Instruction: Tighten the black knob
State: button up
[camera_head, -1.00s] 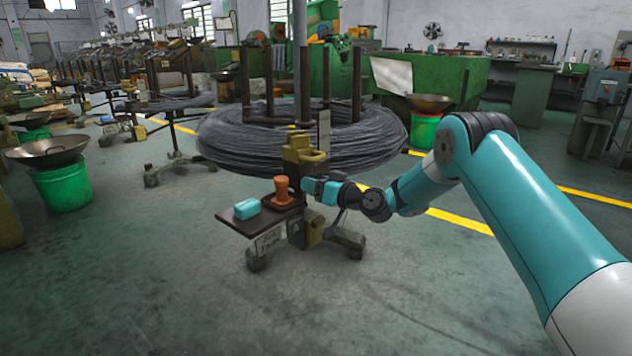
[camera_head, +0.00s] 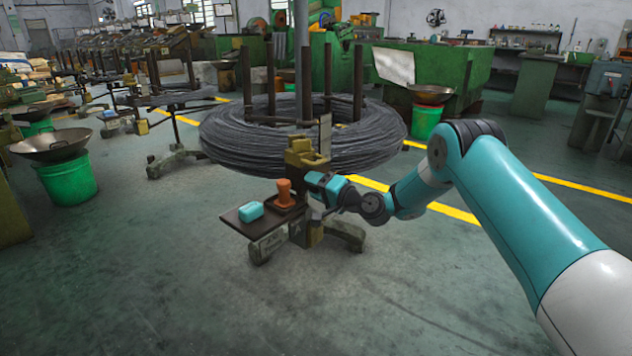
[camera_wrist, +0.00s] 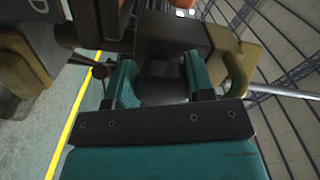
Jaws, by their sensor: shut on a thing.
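The black knob (camera_wrist: 166,92) shows in the wrist view as a dark round shape between the two teal fingers of my gripper (camera_wrist: 161,72). The fingers are shut on it from both sides. In the head view my gripper (camera_head: 318,190) is at the right side of the stand's yellow-brown block (camera_head: 302,151), just right of the orange object. The knob is hidden there behind the gripper. The block's yellowish handle (camera_wrist: 236,72) shows at the right in the wrist view.
A small shelf (camera_head: 236,218) on the stand holds a light-blue box (camera_head: 250,211) and an orange object (camera_head: 284,193), close to the gripper's left. A large wire coil (camera_head: 270,150) hangs above and behind. Open floor lies in front. A green bucket (camera_head: 68,182) stands left.

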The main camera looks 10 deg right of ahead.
jog(key=shift+r+m+p, duration=0.1)
jog(key=shift+m+p, duration=0.8)
jog(key=shift+m, duration=1.3)
jog(key=o, duration=0.9)
jog(key=shift+s, duration=0.1)
jog(key=b+v, duration=0.9)
jog(key=v, duration=0.8)
jog(key=shift+s+d, duration=0.1)
jog(key=shift+d, duration=0.05)
jog(key=shift+r, duration=0.1)
